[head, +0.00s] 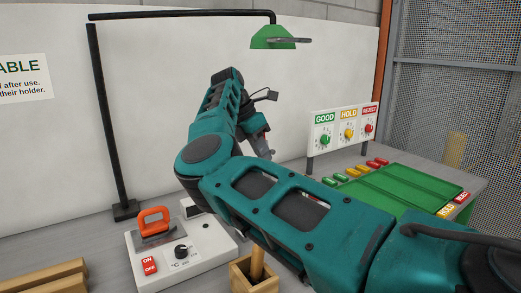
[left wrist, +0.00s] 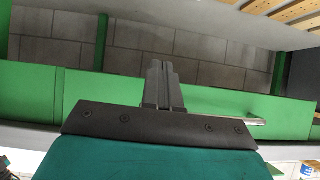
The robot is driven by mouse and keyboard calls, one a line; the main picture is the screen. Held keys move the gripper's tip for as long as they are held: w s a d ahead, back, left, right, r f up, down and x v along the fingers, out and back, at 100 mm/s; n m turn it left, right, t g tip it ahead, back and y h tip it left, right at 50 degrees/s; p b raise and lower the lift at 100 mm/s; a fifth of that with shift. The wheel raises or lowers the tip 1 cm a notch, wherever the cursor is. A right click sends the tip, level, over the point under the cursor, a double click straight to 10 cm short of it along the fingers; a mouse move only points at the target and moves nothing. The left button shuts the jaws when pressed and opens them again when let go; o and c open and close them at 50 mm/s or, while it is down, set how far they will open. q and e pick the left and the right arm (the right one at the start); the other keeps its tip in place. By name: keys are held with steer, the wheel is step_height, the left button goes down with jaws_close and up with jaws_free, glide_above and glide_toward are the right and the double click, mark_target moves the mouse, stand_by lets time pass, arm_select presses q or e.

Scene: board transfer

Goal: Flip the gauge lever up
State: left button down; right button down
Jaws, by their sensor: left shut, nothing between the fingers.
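I cannot make out a gauge lever for certain in either view. A white control box (head: 204,249) with an orange handle (head: 154,218), a black knob (head: 181,251) and a red ON/OFF switch (head: 150,265) stands on the bench in the head view. My left gripper (left wrist: 162,68) shows only in the left wrist view, shut and empty, over a green beam. A thin pale rod (left wrist: 235,121) shows to its right. My right arm crosses the head view; its gripper (head: 266,147) is small and partly hidden, so its fingers are unclear.
A panel (head: 341,110) with GOOD, HOLD and REJECT signs stands behind a green tray (head: 385,200) at right. A wooden holder (head: 240,278) is at the front. Green beams (left wrist: 35,90) cross the left wrist view.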

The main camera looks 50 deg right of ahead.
steer(key=shift+w+d, duration=0.1)
steer(key=shift+w, duration=0.1)
stand_by(0.5)
steer(key=v, duration=0.7)
steer(key=shift+r, duration=0.25)
steer(key=shift+w, duration=0.1)
